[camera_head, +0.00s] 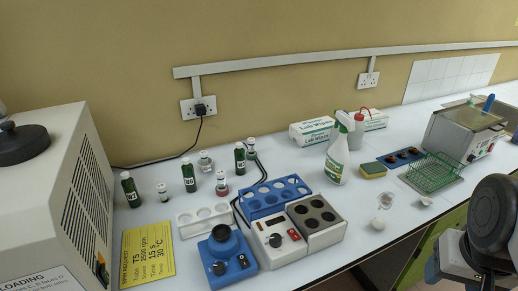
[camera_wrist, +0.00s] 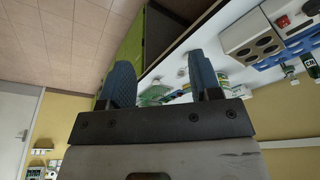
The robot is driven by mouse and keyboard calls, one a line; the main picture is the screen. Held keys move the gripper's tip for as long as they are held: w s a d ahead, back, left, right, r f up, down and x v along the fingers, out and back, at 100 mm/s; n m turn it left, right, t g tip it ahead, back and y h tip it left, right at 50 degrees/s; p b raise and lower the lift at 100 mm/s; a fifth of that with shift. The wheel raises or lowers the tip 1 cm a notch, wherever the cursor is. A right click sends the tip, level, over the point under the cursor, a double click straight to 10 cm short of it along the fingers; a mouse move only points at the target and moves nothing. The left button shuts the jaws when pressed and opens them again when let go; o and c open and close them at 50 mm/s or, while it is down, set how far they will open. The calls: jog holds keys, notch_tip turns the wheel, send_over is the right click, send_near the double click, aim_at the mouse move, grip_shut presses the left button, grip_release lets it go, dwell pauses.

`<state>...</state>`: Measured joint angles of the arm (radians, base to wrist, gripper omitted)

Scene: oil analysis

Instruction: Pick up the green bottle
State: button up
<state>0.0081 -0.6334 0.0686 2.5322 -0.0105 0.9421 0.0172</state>
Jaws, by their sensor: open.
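Several dark green bottles with white labels stand upright at the back of the bench in the head view: one at the left (camera_head: 130,190), one in the middle (camera_head: 189,176) and one farther right (camera_head: 240,158). I cannot tell which one the task means. In the wrist view, parts of green bottles (camera_wrist: 312,68) show at the right edge. My gripper (camera_wrist: 162,72) has its two blue fingers spread apart with nothing held between them. It is far from the bottles. In the head view only part of my arm shows at the lower right, and the fingers are out of frame.
A blue rack (camera_head: 274,203), a white holder (camera_head: 203,220), a blue mixer (camera_head: 228,258) and a heater block (camera_head: 317,219) stand in front of the bottles. A large beige machine (camera_head: 45,190) is at left. A spray bottle (camera_head: 338,160) and green wire rack (camera_head: 434,175) stand right.

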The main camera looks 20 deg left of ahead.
dwell(0.7)
jog(key=w+a+r+n+t+y, duration=0.1)
jog(key=w+a+n+t, duration=0.15)
jog(key=w+a, duration=0.75)
jog(key=w+a+r+n+t+y, duration=0.1)
jog(key=w+a+n+t, duration=0.15)
jog(key=w+a, duration=0.7)
jog(key=w+a+f+n+t+y, duration=0.15)
jog(key=w+a+y, duration=0.25)
jog(key=w+a, duration=0.8)
jog(key=s+a+f+n+g+y, duration=0.1)
jog(key=s+a+f+n+y, duration=0.1)
jog(key=a, duration=0.9)
jog(key=s+a+f+n+g+y, duration=0.1)
jog(key=s+a+f+n+y, duration=0.1)
jog(key=a, duration=0.9)
jog(key=s+a+f+n+g+y, duration=0.1)
jog(key=s+a+f+n+y, duration=0.1)
jog(key=a, duration=1)
jog(key=n+y, duration=0.1)
jog(key=y, duration=0.1)
jog(key=shift+s+y, duration=0.25)
jog(key=shift+y, duration=0.15)
jog(key=shift+f, duration=0.1)
